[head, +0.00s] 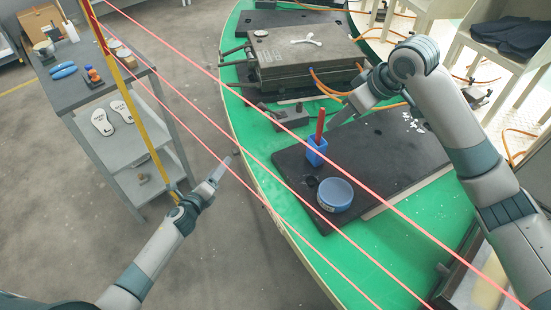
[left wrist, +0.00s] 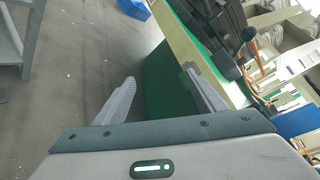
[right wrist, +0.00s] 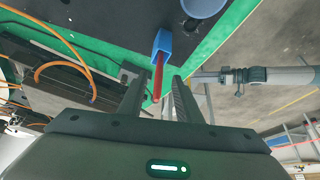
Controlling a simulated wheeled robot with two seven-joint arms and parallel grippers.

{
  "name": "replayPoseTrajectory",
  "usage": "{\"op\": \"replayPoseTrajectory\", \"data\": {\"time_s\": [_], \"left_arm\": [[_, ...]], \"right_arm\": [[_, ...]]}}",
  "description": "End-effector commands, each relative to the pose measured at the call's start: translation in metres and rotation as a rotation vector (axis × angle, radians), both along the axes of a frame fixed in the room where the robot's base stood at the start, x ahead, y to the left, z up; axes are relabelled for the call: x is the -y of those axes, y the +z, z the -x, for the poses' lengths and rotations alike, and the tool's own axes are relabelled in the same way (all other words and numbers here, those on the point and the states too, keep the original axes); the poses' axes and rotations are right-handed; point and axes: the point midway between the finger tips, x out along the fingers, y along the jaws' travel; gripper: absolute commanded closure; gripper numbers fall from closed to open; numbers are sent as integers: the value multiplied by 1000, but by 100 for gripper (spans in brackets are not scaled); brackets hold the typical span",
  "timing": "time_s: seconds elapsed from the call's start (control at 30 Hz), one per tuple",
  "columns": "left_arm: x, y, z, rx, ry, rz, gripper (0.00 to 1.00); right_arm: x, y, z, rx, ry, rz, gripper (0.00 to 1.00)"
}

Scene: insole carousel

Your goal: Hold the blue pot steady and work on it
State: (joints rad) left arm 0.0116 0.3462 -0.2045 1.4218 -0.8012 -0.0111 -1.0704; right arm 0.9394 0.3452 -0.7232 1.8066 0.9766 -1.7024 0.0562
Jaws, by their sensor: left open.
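The blue pot (head: 335,194) is a round, open bowl standing on the black board near the green table's edge. It is partly seen at the top of the right wrist view (right wrist: 203,6). Behind it stands a small blue square holder (head: 316,150) with a red-handled tool (head: 320,124) upright in it. My right gripper (head: 333,122) is open by the red handle, which appears between its fingers in the right wrist view (right wrist: 158,76). Whether they touch it I cannot tell. My left gripper (head: 222,168) is open and empty, off the table's left edge and apart from the pot.
The black board (head: 385,160) lies on the green table (head: 270,185), with a dark metal mould (head: 305,55) and orange hoses behind. A grey cart (head: 90,85) with insoles stands left. Thin red lines and a yellow post (head: 150,135) cross the view. Floor between is clear.

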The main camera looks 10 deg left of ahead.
Motion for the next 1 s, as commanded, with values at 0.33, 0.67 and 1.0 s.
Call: {"op": "replayPoseTrajectory", "data": {"time_s": [0.33, 0.67, 1.0], "left_arm": [[106, 122, -12, 342, -418, -455, 36], [195, 164, 41, 587, -741, -691, 36], [209, 168, 54, 632, -797, -730, 36]], "right_arm": [[0, 0, 0, 0, 0, 0, 69], [0, 0, 0, 0, 0, 0, 69], [0, 0, 0, 0, 0, 0, 69]]}}
